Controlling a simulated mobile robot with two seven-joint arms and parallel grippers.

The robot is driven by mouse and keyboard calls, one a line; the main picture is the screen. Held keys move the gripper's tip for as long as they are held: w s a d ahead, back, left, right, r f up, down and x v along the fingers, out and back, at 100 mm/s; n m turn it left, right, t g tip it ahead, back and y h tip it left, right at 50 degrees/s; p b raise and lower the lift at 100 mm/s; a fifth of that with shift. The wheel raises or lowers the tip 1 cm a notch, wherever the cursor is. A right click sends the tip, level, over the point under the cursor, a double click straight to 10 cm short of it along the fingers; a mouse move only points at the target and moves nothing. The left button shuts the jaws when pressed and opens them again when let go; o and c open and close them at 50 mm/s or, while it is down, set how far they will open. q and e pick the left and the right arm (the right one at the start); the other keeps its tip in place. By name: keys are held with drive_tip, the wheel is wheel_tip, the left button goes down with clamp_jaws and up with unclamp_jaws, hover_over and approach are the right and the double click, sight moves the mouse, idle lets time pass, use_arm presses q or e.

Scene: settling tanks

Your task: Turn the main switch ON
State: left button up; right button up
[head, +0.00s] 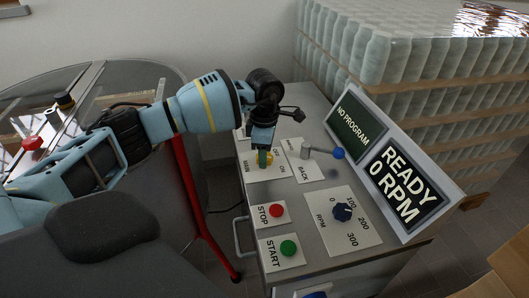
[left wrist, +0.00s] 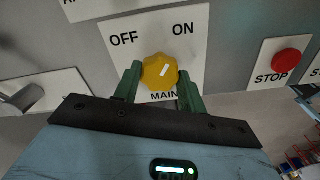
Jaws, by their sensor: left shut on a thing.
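The main switch is a yellow knob (left wrist: 155,72) on a white plate (left wrist: 200,50) marked OFF, ON and MAIN. In the head view my left gripper (head: 265,157) reaches down to the plate (head: 262,173) on the grey console, hiding part of the knob. My right gripper is in neither view.
The console has a red STOP button (head: 277,210), a green START button (head: 289,247), a dark RPM knob (head: 342,212) and a blue-ended lever (head: 338,153) close beside my gripper. A screen (head: 401,185) reads READY 0 RPM. Wrapped stacked goods (head: 400,60) stand behind.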

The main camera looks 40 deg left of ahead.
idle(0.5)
use_arm(q)
drive_tip(key=o, duration=1)
drive_tip(key=shift+r, duration=0.1)
wheel_tip(320, 180, up, 8)
drive_tip(key=shift+f, duration=0.15)
drive_tip(key=shift+s+f, duration=0.1)
